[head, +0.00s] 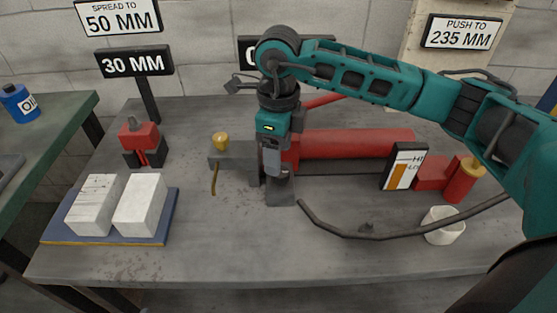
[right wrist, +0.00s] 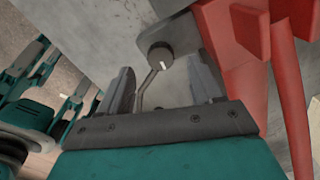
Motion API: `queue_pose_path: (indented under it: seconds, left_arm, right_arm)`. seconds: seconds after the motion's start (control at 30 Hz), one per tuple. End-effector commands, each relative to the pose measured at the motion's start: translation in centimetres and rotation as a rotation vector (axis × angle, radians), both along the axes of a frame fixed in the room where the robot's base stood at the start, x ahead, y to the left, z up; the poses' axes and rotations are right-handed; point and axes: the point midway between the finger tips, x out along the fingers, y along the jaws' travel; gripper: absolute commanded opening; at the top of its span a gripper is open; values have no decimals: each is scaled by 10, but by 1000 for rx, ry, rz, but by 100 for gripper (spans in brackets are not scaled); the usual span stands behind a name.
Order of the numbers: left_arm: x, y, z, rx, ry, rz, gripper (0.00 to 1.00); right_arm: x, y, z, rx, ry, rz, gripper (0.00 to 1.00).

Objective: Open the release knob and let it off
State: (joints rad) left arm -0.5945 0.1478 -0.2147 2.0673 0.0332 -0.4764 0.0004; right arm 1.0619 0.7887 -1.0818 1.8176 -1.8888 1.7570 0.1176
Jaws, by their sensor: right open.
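My right gripper (head: 270,175) points down over the middle of the bench, in front of the left end of the red cylinder body (head: 350,143). In the right wrist view its two fingers (right wrist: 163,90) are apart and hold nothing. A dark round knob with a white mark (right wrist: 160,55) shows just beyond the fingertips, roughly between them. A thin bent rod (right wrist: 150,85) runs from it back between the fingers. I cannot tell whether a finger touches the knob. In the head view the gripper hides this knob. My left gripper is not in view.
A brass-coloured knob (head: 220,140) stands left of the gripper. A gauge card (head: 404,167), white cup (head: 443,225) and long dark bar (head: 400,230) are at right. White blocks (head: 140,204) lie on a blue tray (head: 60,228) at left, below a red tool (head: 141,143). The front middle is clear.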

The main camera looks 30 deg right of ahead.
Motion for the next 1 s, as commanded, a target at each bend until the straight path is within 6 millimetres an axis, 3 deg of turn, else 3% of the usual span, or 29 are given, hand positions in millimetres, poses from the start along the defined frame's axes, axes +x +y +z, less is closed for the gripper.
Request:
queue_pose_path:
  seconds: [0.03,0.2,0.4,1.0]
  left_arm:
    - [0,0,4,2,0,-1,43]
    - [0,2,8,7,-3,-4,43]
    - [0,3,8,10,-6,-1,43]
    - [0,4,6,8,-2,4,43]
  right_arm:
    - [1,0,16,0,-6,0,65]
    - [1,0,52,-1,-5,-1,65]
    - [0,0,77,-1,-1,-1,65]
    - [0,0,84,-1,1,-1,65]
